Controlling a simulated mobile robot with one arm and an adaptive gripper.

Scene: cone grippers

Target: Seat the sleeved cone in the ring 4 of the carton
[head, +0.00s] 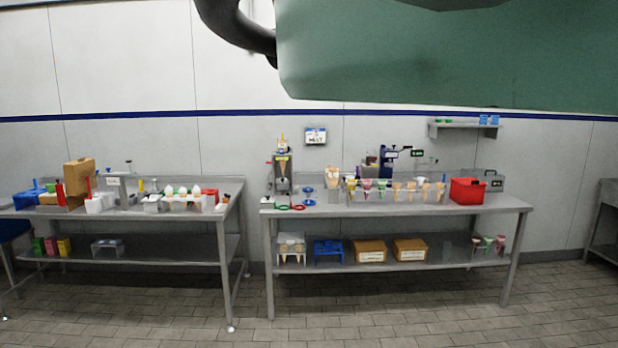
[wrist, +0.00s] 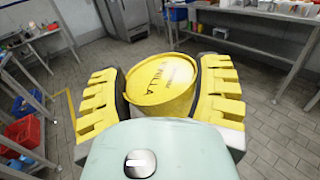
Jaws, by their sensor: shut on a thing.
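In the wrist view my gripper (wrist: 160,78) is shut on a round yellow tub (wrist: 162,84) with a lettered lid, held between its two yellow-padded fingers. The gripper does not show in the head view. In the head view a row of cones (head: 411,190) stands in a rack on the right table, some at its left end with coloured tops or sleeves. A white carton-like holder (head: 291,257) with cones is on the shelf below. Several cones (head: 487,243) are at that shelf's right end. I cannot tell which is the sleeved cone, and no numbered ring is readable.
The right table (head: 333,209) also bears a red bin (head: 467,190). Brown boxes (head: 370,251) and a blue rack (head: 328,252) are on its lower shelf. A left table (head: 140,212) holds many items. The tiled floor (head: 400,319) in front is clear.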

